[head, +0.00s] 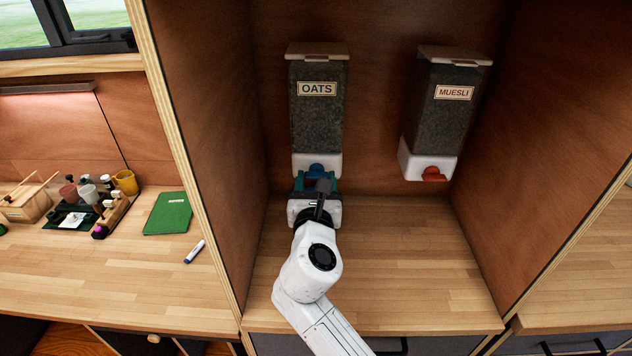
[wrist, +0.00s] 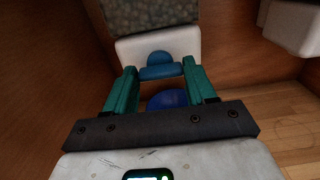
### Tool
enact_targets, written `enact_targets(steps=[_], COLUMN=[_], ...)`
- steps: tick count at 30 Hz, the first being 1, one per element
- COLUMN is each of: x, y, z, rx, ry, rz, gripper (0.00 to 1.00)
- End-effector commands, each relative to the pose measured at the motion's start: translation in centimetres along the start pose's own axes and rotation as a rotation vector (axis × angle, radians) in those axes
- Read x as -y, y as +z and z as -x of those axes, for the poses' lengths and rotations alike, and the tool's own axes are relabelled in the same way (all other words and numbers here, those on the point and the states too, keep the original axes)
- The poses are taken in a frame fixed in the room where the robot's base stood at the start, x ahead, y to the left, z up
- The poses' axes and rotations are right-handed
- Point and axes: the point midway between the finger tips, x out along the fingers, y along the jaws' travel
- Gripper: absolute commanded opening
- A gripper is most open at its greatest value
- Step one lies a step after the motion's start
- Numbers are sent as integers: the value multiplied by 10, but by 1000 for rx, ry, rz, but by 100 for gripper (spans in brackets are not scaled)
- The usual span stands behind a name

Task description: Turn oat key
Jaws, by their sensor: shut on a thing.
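The gripper hides part of the key's lower side in the head view.
A muesli dispenser (head: 443,105) with a red key (head: 433,174) hangs to the right. A rounded blue thing (wrist: 167,99) shows below the key in the wrist view, partly hidden. The wooden counter (head: 410,270) is clear on the right; the niche's side wall stands left.

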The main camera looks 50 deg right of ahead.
Motion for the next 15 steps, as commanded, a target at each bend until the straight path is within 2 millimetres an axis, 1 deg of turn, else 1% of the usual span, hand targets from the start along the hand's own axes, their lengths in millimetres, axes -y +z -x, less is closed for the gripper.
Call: enact_targets(steps=[8, 15], x=[0, 0], y=[0, -1], z=[0, 0], rx=[0, 0], ry=[2, 1], rz=[-70, -241], gripper=[25, 25])
